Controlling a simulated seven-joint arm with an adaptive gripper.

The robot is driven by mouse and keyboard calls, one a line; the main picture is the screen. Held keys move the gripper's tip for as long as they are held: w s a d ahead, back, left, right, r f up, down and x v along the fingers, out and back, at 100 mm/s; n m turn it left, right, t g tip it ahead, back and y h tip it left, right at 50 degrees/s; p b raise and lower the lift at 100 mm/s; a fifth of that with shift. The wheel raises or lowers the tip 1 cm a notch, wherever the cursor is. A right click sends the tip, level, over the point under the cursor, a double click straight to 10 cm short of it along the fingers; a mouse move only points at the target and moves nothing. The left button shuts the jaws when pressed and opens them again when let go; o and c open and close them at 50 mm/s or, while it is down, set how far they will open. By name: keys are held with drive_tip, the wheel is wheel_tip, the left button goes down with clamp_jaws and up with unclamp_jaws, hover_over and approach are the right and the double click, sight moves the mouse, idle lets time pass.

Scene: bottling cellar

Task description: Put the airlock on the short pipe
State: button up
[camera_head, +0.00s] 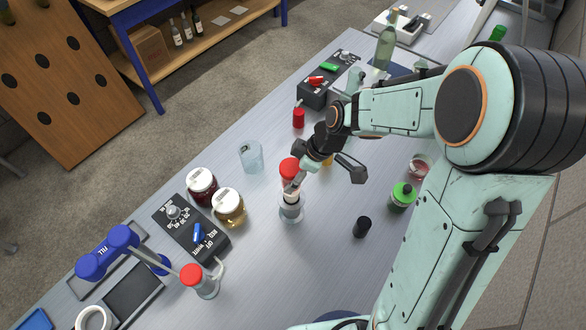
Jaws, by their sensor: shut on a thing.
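My gripper (298,183) hangs over the middle of the bench, its fingers partly hiding each other. It is shut on what looks like the airlock, a pale, clear piece with a red cap (289,168). Directly below is a clear, round-based piece (291,211); whether it belongs to the held piece or stands apart under it, I cannot tell. A similar clear piece with a red cap (190,274) stands at the front left, with a pale hooked tube beside it. I cannot single out the short pipe with certainty.
Two lidded jars, dark red (202,187) and amber (228,208), stand left of my gripper near an empty glass (251,157). A black cylinder (362,227) and a green-capped bottle (402,197) stand right. The bench between is clear.

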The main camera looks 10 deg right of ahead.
drive_tip(key=shift+f, duration=0.2)
drive_tip(key=o, duration=1.2)
drive_tip(key=shift+c, duration=0.2)
drive_tip(key=shift+r, duration=0.1)
drive_tip(key=s+v, duration=0.1)
drive_tip(key=v, duration=1.1)
drive_tip(key=s+f+m+g+h, duration=0.1)
drive_tip(key=s+m+h, duration=0.2)
drive_tip(key=s+m, duration=1)
drive_tip(key=s+a, duration=0.1)
drive_tip(key=s, duration=0.3)
drive_tip(key=shift+s+g+h, duration=0.2)
drive_tip(key=shift+g+h, duration=0.1)
